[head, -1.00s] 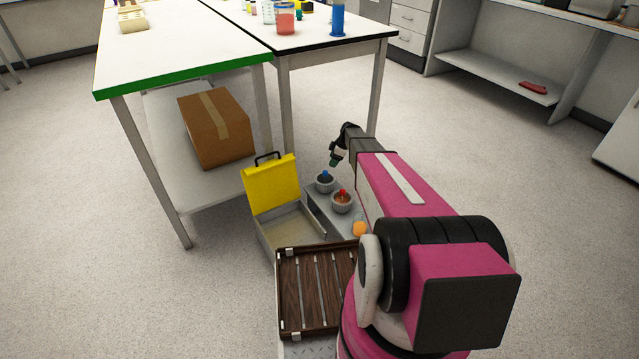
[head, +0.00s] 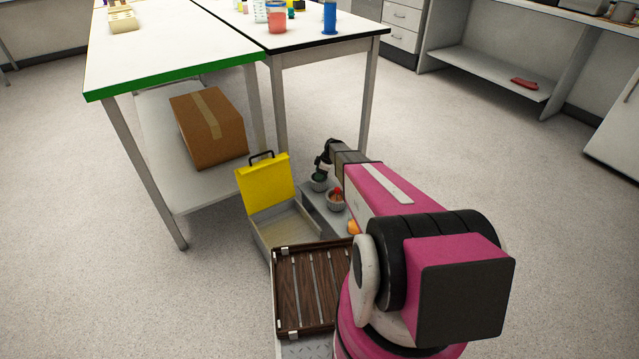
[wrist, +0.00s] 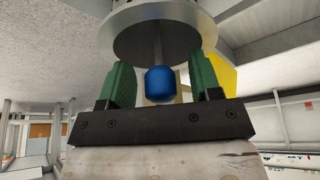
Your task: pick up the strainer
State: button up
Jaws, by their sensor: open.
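A blue knob on a thin grey stem (wrist: 161,85), which looks to be the strainer's handle, shows in the wrist view. The stem leads to a round grey bowl shape (wrist: 155,33); I cannot tell whether they are one piece. My gripper (wrist: 161,82) is open, with green finger pads apart on either side of the knob and a visible gap at each side. In the head view my gripper (head: 320,174) is right over the far grey bowl (head: 319,187) and hides the knob.
A second grey bowl (head: 336,203) with a red-topped item stands close by, with an orange thing (head: 353,227) nearer. An open case (head: 285,228) with a raised yellow lid (head: 265,187) is to the left. A wooden slatted tray (head: 309,288) is in front; table legs stand behind.

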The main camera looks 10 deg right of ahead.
grip_shut()
jog(key=shift+r, duration=0.1)
